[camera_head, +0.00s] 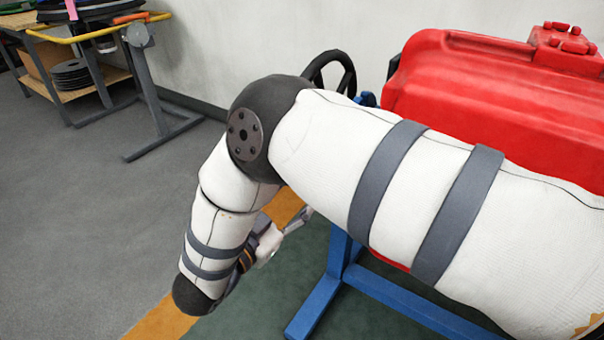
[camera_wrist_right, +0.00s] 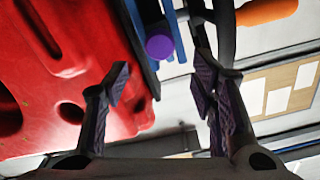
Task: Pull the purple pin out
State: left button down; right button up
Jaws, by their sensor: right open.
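The purple pin (camera_wrist_right: 160,47) shows its round end in the right wrist view, beside blue bars. My right gripper (camera_wrist_right: 162,82) is open and empty. Its two dark fingers stand apart, with the pin's end showing beyond and between their tips. I cannot tell the exact distance to it. In the head view my right arm crosses from the right and bends down, and the gripper is mostly hidden behind the forearm. The pin is not visible there. My left gripper is not in view.
A red tank (camera_head: 490,95) stands on a blue frame (camera_head: 330,285) behind my arm; the tank also fills the left of the wrist view (camera_wrist_right: 60,60). A black handwheel (camera_head: 347,72) and an orange grip (camera_wrist_right: 265,11) are nearby. Open floor lies left, before a shelf (camera_head: 105,78).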

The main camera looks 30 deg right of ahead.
jog(key=x, duration=0.8)
jog(key=shift+w+d, duration=0.15)
jog(key=shift+d, duration=0.2)
grip_shut()
